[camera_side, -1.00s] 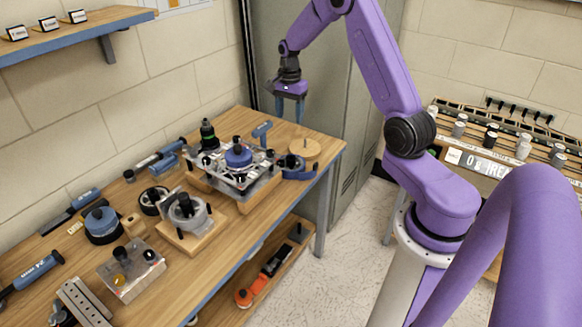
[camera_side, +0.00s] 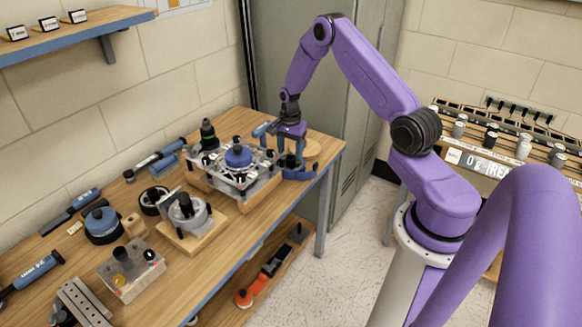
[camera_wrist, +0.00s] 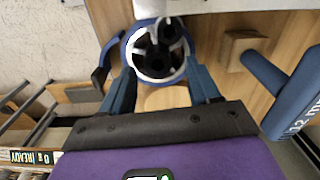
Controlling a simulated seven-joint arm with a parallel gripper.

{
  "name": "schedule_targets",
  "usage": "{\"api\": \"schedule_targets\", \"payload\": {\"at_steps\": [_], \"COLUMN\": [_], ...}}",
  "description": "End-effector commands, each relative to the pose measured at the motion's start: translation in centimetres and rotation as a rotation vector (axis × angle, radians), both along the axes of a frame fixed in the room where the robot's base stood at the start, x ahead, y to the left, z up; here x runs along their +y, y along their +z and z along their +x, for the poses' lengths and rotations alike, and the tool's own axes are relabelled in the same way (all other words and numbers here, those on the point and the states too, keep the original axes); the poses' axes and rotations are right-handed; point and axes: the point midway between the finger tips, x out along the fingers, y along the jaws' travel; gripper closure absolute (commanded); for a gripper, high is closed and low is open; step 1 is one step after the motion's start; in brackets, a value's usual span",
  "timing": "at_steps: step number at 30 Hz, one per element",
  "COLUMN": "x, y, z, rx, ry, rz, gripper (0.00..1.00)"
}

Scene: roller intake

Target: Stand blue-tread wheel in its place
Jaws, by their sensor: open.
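A blue-tread wheel (camera_wrist: 130,43) with a pale rim and dark hub shows in the wrist view, face toward the camera. In the side view the wheel (camera_side: 288,162) is at the right end of the bench, by a blue curved holder (camera_side: 299,174), partly hidden by my gripper. My gripper (camera_side: 290,152) is open just above it, pointing down. In the wrist view my gripper (camera_wrist: 160,72) has its blue fingers at either side of the wheel's near edge. I cannot tell whether they touch it.
A clear-plated roller assembly (camera_side: 245,188) with a blue-topped part (camera_side: 238,156) stands close left of my gripper. A round wooden disc (camera_side: 312,149) lies behind. A blue-handled tool (camera_wrist: 290,95) is to the right in the wrist view. Other parts crowd the left bench.

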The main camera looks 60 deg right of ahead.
Motion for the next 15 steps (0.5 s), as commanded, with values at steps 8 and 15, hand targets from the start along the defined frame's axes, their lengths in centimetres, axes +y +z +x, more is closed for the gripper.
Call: {"api": "schedule_targets", "payload": {"at_steps": [8,15], "x": [0.0,0.0], "y": [-2.5,-2.5], "z": [0.0,0.0], "rx": [0.000,-0.001], "ry": [-0.001,0.000], "rz": [0.000,-0.001], "gripper": [0.39,0.42]}}
